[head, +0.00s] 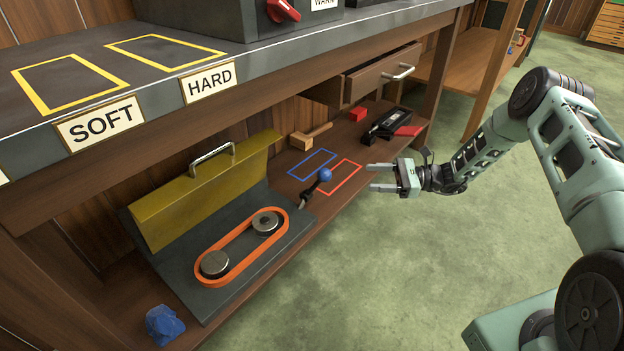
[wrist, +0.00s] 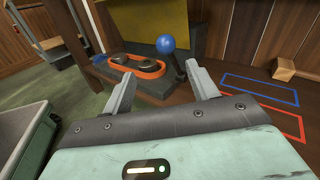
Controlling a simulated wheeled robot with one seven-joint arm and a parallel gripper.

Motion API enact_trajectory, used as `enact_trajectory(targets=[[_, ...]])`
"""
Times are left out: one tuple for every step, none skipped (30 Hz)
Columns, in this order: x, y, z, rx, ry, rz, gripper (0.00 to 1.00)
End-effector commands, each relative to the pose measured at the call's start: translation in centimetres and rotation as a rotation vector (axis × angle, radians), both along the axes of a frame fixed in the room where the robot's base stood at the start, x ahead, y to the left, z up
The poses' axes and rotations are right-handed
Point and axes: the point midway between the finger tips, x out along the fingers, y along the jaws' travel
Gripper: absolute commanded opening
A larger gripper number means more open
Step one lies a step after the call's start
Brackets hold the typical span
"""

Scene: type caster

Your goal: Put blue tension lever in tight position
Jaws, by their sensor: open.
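The blue tension lever (head: 325,175) has a round blue knob on a dark stalk. It stands at the right end of the dark machine base (head: 210,300), leaning up and to the right in the head view. An orange belt (head: 240,246) loops around two metal pulleys on that base. My gripper (head: 368,178) is open and empty, to the right of the knob and apart from it. In the wrist view the lever's knob (wrist: 165,44) shows beyond and between the open fingers (wrist: 158,90). The markings for the tight position cannot be made out.
The machine's yellow cover (head: 205,190) stands raised behind the belt. Blue (head: 311,164) and red (head: 339,177) outlines mark the lower shelf. A blue lump (head: 164,325), wooden block (head: 310,136) and black device (head: 386,124) lie there. The workbench top (head: 150,100) overhangs the shelf. Green floor is clear in front.

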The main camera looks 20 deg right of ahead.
Motion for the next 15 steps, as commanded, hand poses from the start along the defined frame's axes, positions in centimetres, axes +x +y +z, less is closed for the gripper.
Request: enact_trajectory(targets=[[0.1,-0.6,-0.8,0.014,0.004,-0.021,0.59],[0.2,-0.8,-0.9,0.018,0.004,-0.027,0.59],[0.3,-0.8,-1.0,0.022,0.005,-0.032,0.59],[0.3,-0.7,-1.0,0.024,0.006,-0.034,0.59],[0.4,-0.5,-1.0,0.024,0.006,-0.034,0.59],[0.6,0.0,-1.0,0.024,0.006,-0.033,0.59],[0.7,0.4,-1.0,0.024,0.006,-0.032,0.59],[0.8,0.8,-1.1,0.024,0.006,-0.031,0.59],[1.0,1.5,-1.1,0.023,0.007,-0.03,0.59],[1.1,2.0,-1.2,0.023,0.008,-0.029,0.59],[1.4,2.6,-1.2,0.023,0.007,-0.029,0.59],[1.6,3.4,-1.2,0.022,0.006,-0.028,0.59],[1.9,4.0,-1.2,0.023,0.006,-0.028,0.59],[2.0,4.6,-1.2,0.022,0.006,-0.027,0.59],[2.3,5.4,-1.3,0.023,0.007,-0.028,0.59]])
